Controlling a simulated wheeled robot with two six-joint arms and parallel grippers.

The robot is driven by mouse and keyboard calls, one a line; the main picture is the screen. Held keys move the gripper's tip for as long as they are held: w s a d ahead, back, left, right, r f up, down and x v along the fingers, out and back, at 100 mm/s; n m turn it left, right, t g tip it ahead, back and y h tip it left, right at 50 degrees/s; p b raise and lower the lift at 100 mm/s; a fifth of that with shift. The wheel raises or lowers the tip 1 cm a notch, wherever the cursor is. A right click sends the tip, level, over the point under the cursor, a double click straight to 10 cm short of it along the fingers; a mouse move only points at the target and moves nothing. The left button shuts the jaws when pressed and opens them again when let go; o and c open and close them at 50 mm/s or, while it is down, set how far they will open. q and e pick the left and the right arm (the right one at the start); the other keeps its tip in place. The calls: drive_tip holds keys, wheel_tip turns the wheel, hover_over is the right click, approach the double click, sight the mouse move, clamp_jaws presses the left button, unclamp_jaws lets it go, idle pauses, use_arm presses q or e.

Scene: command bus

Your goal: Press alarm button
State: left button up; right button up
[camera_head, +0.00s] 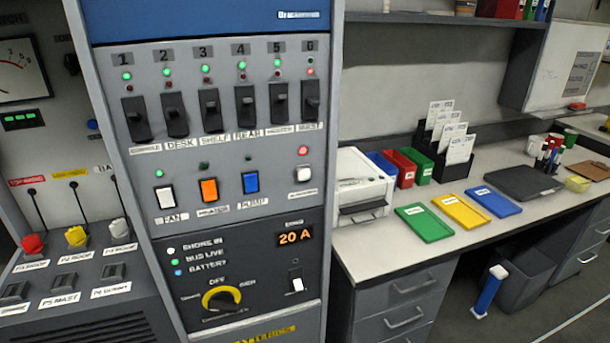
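The grey control panel (140,180) stands left of centre. A row of push buttons crosses its middle: a white one (165,197) labelled FAN, an orange one (209,190) with an unclear label, and a blue one (250,183) labelled PUMP. A separate white button (303,174) sits at the right, under a lit red lamp (303,150); its small label is too blurred to read. I cannot tell for certain which is the alarm button. Neither of my grippers is in view.
Several black switches (210,107) line the panel above the buttons. A desk with a printer (362,185) and coloured trays (424,222) stands right. Coloured plugs (76,236) are at left.

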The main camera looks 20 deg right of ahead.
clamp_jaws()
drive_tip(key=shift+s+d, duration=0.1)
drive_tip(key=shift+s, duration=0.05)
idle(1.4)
